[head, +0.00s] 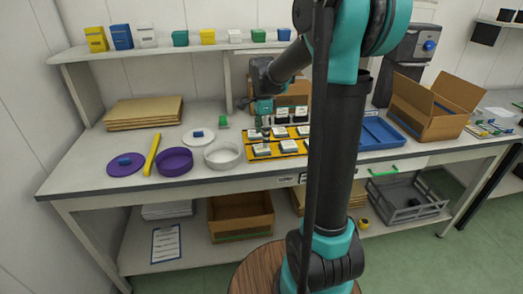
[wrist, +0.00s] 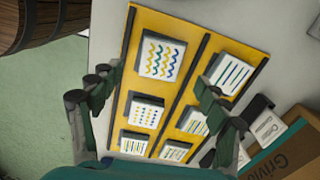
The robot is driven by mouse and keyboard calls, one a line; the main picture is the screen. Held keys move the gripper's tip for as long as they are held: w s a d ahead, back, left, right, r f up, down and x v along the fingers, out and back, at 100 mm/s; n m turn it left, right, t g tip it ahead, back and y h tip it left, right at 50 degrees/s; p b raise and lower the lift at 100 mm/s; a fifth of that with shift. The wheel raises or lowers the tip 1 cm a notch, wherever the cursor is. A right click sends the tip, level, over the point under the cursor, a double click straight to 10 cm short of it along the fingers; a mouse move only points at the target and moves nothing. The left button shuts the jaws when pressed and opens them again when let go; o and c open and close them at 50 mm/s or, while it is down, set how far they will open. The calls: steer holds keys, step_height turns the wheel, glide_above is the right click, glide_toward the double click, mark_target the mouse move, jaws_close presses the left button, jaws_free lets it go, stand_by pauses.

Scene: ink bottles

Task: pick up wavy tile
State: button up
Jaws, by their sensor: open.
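The wavy tile (wrist: 162,58) is a white square tile with blue and yellow wavy lines. It lies in the top left place of the yellow tray (wrist: 225,38) in the wrist view. Several other tiles with dots, stripes or dashes lie in the tray's two rows. My gripper (wrist: 158,86) is open and empty above the tray, its fingers spread to either side of the tiles, and the wavy tile shows ahead between the fingertips. In the head view my gripper (head: 263,107) hangs over the left part of the yellow tray (head: 276,155); which tile there is wavy is too small to tell.
A cardboard box (wrist: 292,150) and small white-labelled items (wrist: 265,125) stand close beside the tray. A purple dish (head: 174,162), white dish (head: 222,155) and yellow bar (head: 152,154) lie to the left. A blue tray (head: 376,133) and open carton (head: 430,105) stand right.

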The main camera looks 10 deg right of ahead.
mark_target(262, 148)
steer(key=shift+a+f, duration=0.1)
steer(key=shift+f, duration=2.15)
steer(key=c, duration=1.3)
steer(key=shift+r, duration=0.1)
